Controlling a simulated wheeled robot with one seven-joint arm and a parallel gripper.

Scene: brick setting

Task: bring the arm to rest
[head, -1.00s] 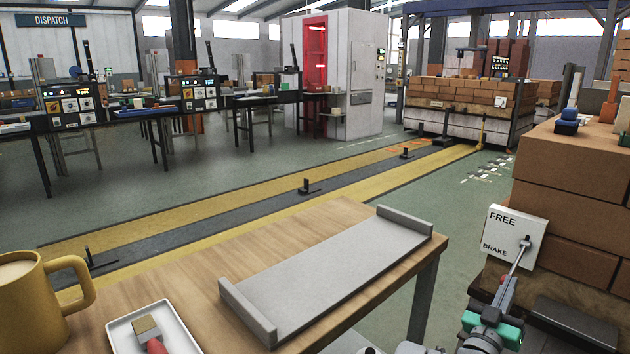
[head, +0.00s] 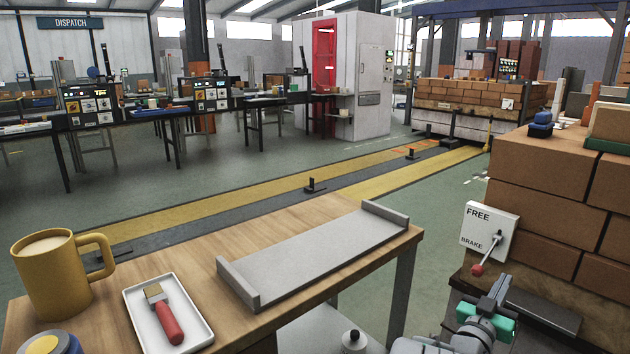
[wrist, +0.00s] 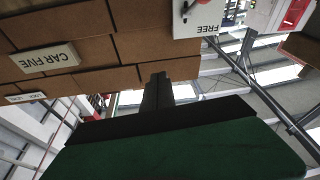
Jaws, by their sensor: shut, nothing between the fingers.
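My gripper (head: 500,283) is at the lower right of the head view, in front of the brick stack and just below the white brake plate (head: 482,222). In the wrist view its dark fingers (wrist: 158,90) are together with nothing between them. The plate reads FREE at the top and BRAKE lower down. Its lever (head: 488,254) slants down and left to a red knob (head: 477,270). The knob is apart from my fingers. Part of the plate also shows at the top of the wrist view (wrist: 205,22).
A brick stack (head: 545,180) stands close behind my gripper. A wooden table (head: 180,262) at left carries a grey tray (head: 310,258), a yellow mug (head: 45,280) and a white dish (head: 195,335) with a red-handled brush (head: 165,315). Green floor lies between table and stack.

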